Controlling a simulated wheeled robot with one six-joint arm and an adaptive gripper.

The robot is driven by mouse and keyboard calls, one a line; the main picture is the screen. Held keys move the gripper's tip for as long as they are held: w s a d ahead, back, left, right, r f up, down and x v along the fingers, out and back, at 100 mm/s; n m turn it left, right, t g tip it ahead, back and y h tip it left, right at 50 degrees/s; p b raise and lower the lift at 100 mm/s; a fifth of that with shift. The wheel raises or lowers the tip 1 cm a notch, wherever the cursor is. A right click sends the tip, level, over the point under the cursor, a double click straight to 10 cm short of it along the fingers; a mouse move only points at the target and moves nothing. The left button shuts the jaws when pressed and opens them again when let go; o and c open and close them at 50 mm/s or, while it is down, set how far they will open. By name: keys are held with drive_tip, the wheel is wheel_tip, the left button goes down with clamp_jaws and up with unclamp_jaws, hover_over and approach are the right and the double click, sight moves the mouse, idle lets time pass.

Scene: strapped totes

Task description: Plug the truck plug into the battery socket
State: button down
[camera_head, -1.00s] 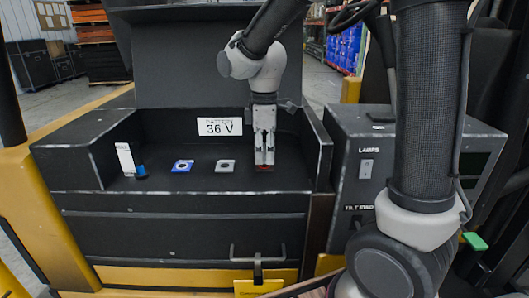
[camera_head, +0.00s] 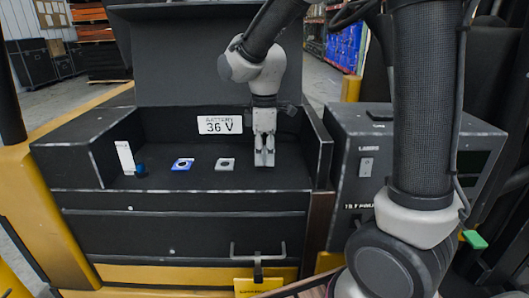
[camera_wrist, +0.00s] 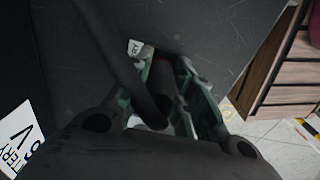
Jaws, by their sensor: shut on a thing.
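My gripper (camera_head: 264,158) points straight down at the right of the dark battery recess. Its fingers are shut on a dark piece that I take for the truck plug (camera_wrist: 165,102); a dark cable-like length runs up to it in the wrist view. The fingers hide most of it. Two square sockets with round openings lie on the recess floor left of my gripper: a blue one (camera_head: 182,164) and a grey one (camera_head: 225,164). What lies directly under my fingertips is hidden, so I cannot tell whether the plug is seated.
A blue piece (camera_head: 140,170) stands beside a white tag (camera_head: 125,157) at the recess's left. A "36 V" label (camera_head: 220,124) is on the back wall. The recess's right wall (camera_head: 318,150) is close to my gripper. A grey control box (camera_head: 365,160) stands further right.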

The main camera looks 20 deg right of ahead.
drive_tip(key=c, duration=1.2)
unclamp_jaws()
drive_tip(key=shift+o, duration=0.2)
wheel_tip(320, 180, up, 12)
drive_tip(key=shift+f, duration=0.1)
